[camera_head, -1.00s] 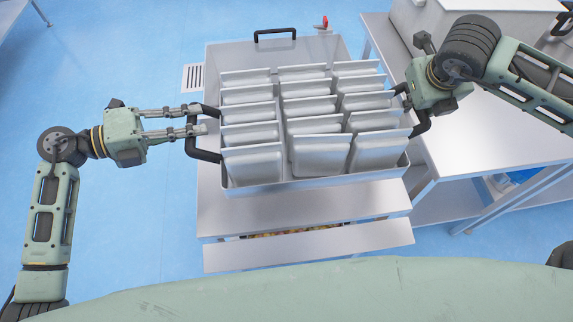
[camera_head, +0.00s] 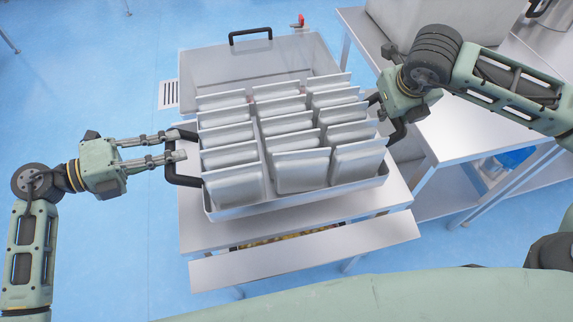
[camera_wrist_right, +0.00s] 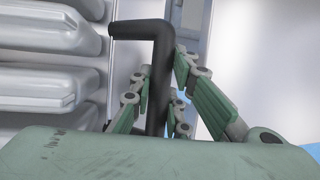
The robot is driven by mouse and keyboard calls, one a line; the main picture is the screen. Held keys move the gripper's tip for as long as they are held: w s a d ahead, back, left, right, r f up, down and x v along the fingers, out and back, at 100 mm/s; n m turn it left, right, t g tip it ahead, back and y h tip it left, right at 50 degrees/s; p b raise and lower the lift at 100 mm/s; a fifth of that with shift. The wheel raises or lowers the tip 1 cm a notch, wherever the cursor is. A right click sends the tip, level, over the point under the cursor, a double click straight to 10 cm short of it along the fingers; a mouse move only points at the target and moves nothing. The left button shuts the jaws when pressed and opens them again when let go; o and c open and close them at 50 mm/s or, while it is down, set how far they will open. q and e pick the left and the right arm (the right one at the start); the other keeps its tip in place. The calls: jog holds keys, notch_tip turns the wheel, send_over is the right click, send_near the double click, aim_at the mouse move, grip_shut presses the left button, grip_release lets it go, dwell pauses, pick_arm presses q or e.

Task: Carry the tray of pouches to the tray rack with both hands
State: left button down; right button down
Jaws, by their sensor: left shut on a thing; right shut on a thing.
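The metal tray (camera_head: 228,211) holds several upright silver-white pouches (camera_head: 231,133) in three columns, tilted a little in the head view. My left gripper (camera_head: 178,146) is shut on the tray's black left handle (camera_head: 184,180). My right gripper (camera_head: 383,102) is at the black right handle (camera_head: 397,134), its fingers largely hidden in the head view. In the right wrist view the right gripper (camera_wrist_right: 160,98) has its green fingers on both sides of the black handle (camera_wrist_right: 161,60) and is shut on it. The tray rack cannot be made out.
A metal stand with a lower shelf (camera_head: 300,258) lies beneath the tray. A metal basin with a black handle (camera_head: 250,36) stands behind it. A steel table (camera_head: 460,130) is close on the right. Blue floor (camera_head: 90,90) is open on the left.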

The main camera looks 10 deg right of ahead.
pick_arm(q)
jog(key=shift+r, duration=0.15)
pick_arm(e)
jog(key=shift+w, duration=0.1)
